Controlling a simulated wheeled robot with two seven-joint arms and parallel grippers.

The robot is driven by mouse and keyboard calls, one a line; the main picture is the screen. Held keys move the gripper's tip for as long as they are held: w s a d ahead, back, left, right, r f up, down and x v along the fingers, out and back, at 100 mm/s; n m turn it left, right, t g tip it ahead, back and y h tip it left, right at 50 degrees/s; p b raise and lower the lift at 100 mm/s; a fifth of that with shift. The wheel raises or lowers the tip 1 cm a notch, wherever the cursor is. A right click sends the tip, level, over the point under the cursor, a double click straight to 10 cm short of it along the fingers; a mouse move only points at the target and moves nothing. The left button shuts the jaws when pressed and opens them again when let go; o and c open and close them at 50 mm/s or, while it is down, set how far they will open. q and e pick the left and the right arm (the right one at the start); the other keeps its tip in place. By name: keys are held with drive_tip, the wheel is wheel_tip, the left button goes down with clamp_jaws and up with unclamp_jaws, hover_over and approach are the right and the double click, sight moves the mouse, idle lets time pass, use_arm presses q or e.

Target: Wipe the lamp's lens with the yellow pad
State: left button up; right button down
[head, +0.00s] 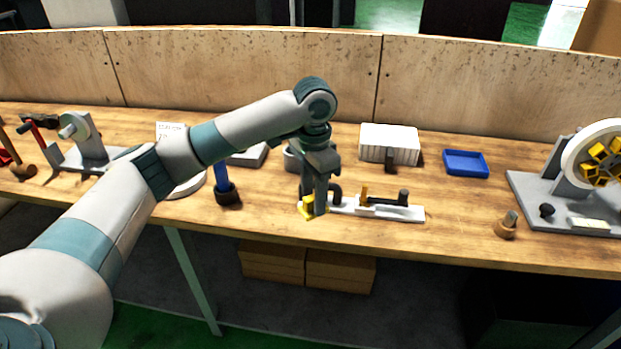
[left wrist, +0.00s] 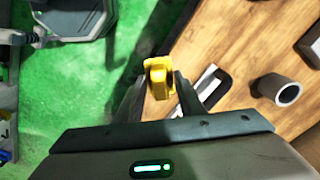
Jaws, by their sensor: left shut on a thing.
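My left gripper (head: 318,208) is shut on the yellow pad (head: 307,210), low over the front part of the bench, at the left end of a white plate. In the left wrist view the yellow pad (left wrist: 158,78) sits between the two dark fingers. A blue stem with a black, cup-like end (head: 228,194) stands to the left of the gripper, partly behind my arm; it may be the lamp, but I cannot be sure. No lens can be made out. My right gripper is not in view.
The white plate (head: 405,213) carries dark fittings and a yellow-brown block. A ribbed white box (head: 390,143) and a blue tray (head: 465,163) stand behind. A grinder-like machine (head: 575,205) is at right.

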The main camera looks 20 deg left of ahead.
use_arm(q)
drive_tip(key=s+d+f+n, duration=0.1)
drive_tip(key=s+d+n, duration=0.2)
drive_tip(key=s+n, duration=0.4)
drive_tip(key=s, duration=0.9)
drive_tip(key=shift+s+d+f, duration=0.15)
drive_tip(key=shift+s+f, duration=0.1)
drive_tip(key=shift+f, duration=0.1)
